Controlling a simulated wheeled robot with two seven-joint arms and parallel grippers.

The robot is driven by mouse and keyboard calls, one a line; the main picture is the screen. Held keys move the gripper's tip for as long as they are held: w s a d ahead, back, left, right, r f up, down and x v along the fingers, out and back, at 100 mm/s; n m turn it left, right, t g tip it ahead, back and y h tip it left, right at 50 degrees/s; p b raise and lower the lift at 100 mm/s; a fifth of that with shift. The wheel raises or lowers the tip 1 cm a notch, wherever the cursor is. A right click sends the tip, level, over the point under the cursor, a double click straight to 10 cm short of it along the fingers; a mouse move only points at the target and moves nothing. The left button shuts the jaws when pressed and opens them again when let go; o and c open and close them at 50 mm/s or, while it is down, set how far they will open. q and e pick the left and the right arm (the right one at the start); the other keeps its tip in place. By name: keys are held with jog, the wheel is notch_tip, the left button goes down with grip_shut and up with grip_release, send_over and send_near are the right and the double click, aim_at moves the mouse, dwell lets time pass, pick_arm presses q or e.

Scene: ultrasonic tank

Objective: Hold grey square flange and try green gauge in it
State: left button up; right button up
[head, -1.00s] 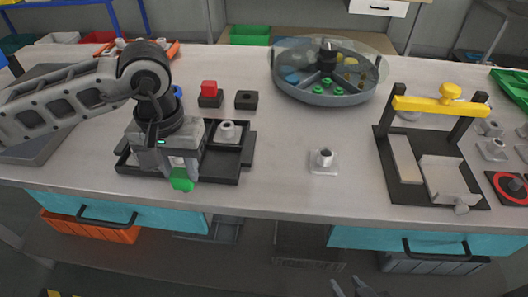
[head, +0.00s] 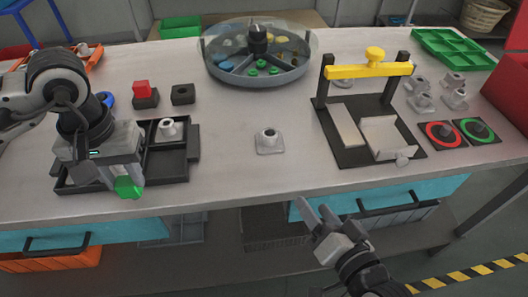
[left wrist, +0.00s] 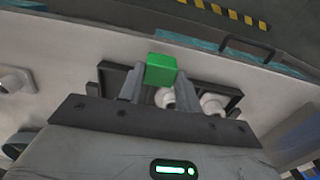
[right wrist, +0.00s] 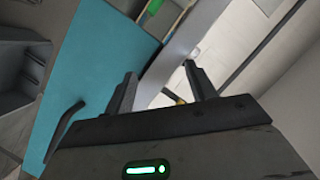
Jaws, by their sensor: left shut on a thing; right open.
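My left gripper (head: 122,172) is shut on the green gauge (head: 129,188), just over the front edge of the black tray. The gauge's green block also shows between the fingers in the left wrist view (left wrist: 161,69). A grey square flange (head: 270,143) with a round raised collar stands alone on the bench, right of the tray and apart from both grippers. It seems to show at the left edge of the left wrist view (left wrist: 14,80). My right gripper (head: 318,212) is open and empty in front of the bench's front edge, below and right of this flange.
The black tray (head: 193,162) holds another grey flange (head: 169,129). A black fixture with a yellow bar (head: 368,71) stands to the right, with several flanges beyond. A round divided carousel (head: 257,75) is at the back. Red and green round pads (head: 443,134) lie far right. Bench around the lone flange is clear.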

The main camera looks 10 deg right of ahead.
aim_at(267, 132)
jog(key=w+r+n, duration=0.1)
jog(key=r+n, duration=0.2)
jog(key=w+a+r+n+g, duration=0.1)
jog(key=w+r+n, duration=0.1)
jog(key=r+n, duration=0.1)
jog(key=w+a+r+n+g, duration=0.1)
jog(key=w+r+n, duration=0.1)
jog(key=r+n, duration=0.1)
jog(key=shift+r+n+y, duration=0.3)
jog(key=shift+r, duration=0.35)
jog(key=x, duration=1.1)
jog(key=shift+w+a+f, duration=0.15)
jog(key=shift+w+f, duration=0.1)
jog(key=shift+w, duration=0.05)
jog(key=shift+c, duration=0.4)
jog(key=c, duration=1)
jog(key=shift+c, duration=0.2)
